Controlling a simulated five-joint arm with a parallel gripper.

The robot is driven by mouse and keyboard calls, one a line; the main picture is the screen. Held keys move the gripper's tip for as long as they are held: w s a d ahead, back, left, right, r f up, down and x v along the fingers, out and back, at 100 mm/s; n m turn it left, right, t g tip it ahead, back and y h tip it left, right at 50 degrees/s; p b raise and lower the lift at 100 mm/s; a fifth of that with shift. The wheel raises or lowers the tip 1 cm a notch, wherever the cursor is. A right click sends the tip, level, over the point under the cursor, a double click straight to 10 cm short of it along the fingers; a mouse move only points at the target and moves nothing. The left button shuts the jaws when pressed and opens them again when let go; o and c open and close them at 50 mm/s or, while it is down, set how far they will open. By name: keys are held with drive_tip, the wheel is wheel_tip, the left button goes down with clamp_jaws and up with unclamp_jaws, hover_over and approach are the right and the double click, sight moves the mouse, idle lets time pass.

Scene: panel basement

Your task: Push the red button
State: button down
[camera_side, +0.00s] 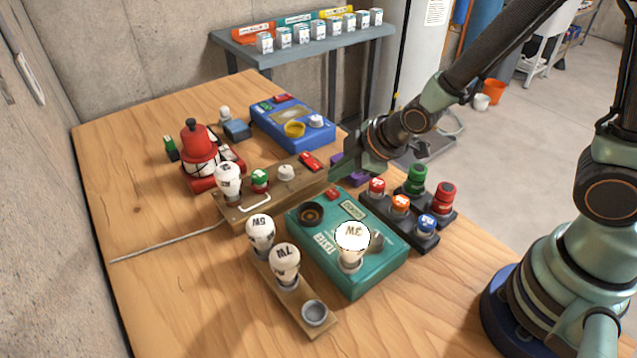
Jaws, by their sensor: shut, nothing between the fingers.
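A dark button block (412,243) stands on the wooden table right of the teal tester box. It carries a red button (377,187), an orange button (400,203) and a blue button (427,224) in a row. Behind them stand a taller green knob (417,178) and a taller red knob (444,196). I cannot tell which red one is meant. My gripper (336,177) is shut and empty. It reaches in from the upper right, and its tip is left of the small red button and apart from it in the picture.
The teal tester box (364,285) has a lit bulb (352,238) on top. A wooden bulb holder (290,293) is at the front. A wooden switch board (240,214), a red lantern-like object (200,150) and a blue device (290,125) stand behind. The left table side is mostly clear.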

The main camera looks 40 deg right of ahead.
sight(338, 193)
drive_tip(key=shift+r, duration=1.9)
drive_tip(key=shift+d+r, duration=0.1)
drive_tip(key=shift+r, duration=0.1)
drive_tip(key=s+d+r+m+g+h, duration=0.1)
drive_tip(key=s+d+r+m+h, duration=0.1)
drive_tip(key=s+d+r+m, duration=0.8)
wheel_tip(338, 193, up, 2)
drive_tip(key=shift+d+r+m+g, duration=0.15)
drive_tip(key=shift+m+g, duration=0.15)
drive_tip(key=shift+m, duration=0.3)
